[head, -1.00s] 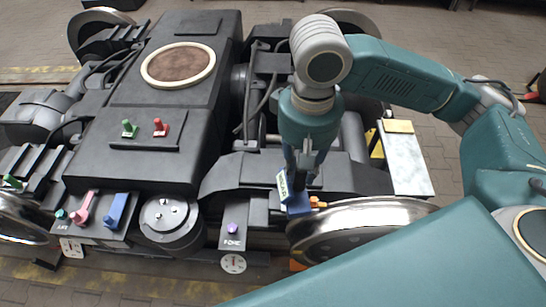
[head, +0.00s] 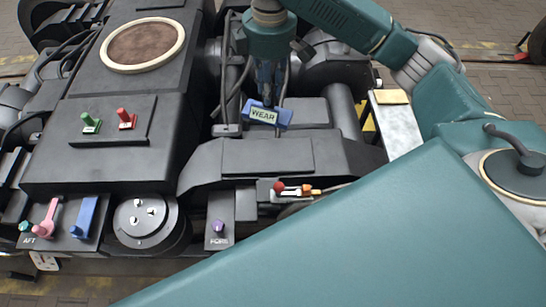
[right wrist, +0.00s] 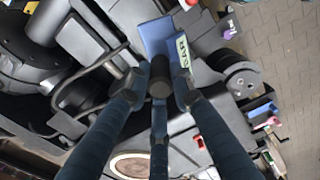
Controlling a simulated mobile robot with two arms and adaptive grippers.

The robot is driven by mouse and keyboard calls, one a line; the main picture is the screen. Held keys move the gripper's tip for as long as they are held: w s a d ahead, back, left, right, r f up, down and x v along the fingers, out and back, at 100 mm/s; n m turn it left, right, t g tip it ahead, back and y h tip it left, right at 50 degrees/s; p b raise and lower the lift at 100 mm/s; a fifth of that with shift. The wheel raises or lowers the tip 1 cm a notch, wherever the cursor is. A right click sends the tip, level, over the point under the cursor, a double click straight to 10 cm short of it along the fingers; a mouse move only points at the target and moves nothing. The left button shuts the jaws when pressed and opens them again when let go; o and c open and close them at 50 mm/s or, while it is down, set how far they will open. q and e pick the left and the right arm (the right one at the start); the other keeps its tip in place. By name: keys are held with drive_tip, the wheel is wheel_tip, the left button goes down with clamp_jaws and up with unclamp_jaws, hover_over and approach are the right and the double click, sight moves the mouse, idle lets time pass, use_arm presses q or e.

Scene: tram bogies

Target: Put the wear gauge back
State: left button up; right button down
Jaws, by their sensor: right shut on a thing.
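The wear gauge (head: 281,116) is a blue block with a pale label reading WEAR. My right gripper (head: 267,97) is shut on it and holds it in front of the dark bogie frame, apparently above it; the exact height is unclear. In the right wrist view the gauge (right wrist: 157,32) sits at the fingertips of my right gripper (right wrist: 160,85), its label to the right. My left gripper is not in view.
A pale shelf (head: 398,128) with a yellow block (head: 391,97) stands at the right. A red-and-orange fitting (head: 295,190) sits at the frame's front. Red (head: 126,119) and green (head: 90,123) levers stand on the dark housing. A large teal part of mine covers the lower right.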

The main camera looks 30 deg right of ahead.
drive_tip(key=w+d+f+n+b, duration=0.1)
drive_tip(key=f+n, duration=0.1)
drive_tip(key=f, duration=1)
drive_tip(key=w+d+f+n+b, duration=0.1)
drive_tip(key=w+d+f+n, duration=0.1)
drive_tip(key=f, duration=1)
drive_tip(key=shift+w, duration=0.15)
drive_tip(key=c, duration=1.8)
unclamp_jaws()
drive_tip(key=shift+f, duration=0.15)
drive_tip(key=shift+c, duration=0.2)
drive_tip(key=o, duration=0.3)
wheel_tip(320, 180, up, 12)
drive_tip(key=shift+r, duration=0.2)
